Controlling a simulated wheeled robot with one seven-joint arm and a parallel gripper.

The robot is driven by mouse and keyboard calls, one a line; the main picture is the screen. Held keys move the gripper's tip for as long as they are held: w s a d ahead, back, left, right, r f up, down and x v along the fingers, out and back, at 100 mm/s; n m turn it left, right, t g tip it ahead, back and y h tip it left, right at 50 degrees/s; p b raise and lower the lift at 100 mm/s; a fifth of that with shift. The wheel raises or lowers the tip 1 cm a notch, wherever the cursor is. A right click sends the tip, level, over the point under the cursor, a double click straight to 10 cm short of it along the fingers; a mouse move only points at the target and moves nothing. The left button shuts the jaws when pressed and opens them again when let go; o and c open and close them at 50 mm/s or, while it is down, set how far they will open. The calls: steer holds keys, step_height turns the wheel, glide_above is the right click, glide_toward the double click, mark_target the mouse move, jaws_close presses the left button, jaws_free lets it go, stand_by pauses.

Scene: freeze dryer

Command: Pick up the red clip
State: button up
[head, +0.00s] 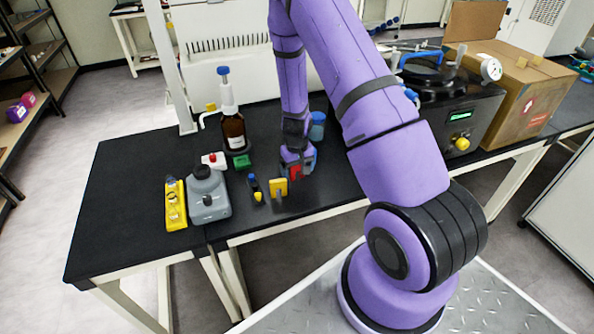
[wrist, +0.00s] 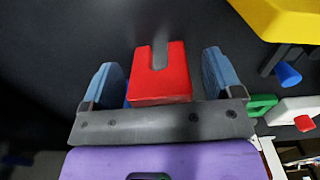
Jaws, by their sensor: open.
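The red clip (head: 295,173) stands on the black bench beneath my gripper (head: 298,163), partly hidden by it in the head view. In the wrist view the red clip (wrist: 160,80) is a block with a slot in its far edge and a grey piece in the slot. My gripper (wrist: 160,68) is open, with one blue finger on each side of the clip.
A yellow clip (head: 279,187) stands close by on the left, near the bench's front edge. A green clip (head: 242,161), a white-and-red piece (head: 212,160), a grey bottle (head: 208,197) and a brown bottle (head: 233,131) stand further left. A blue cup (head: 317,126) stands behind.

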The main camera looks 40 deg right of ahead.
steer(key=c, duration=1)
steer(key=shift+r, duration=0.1)
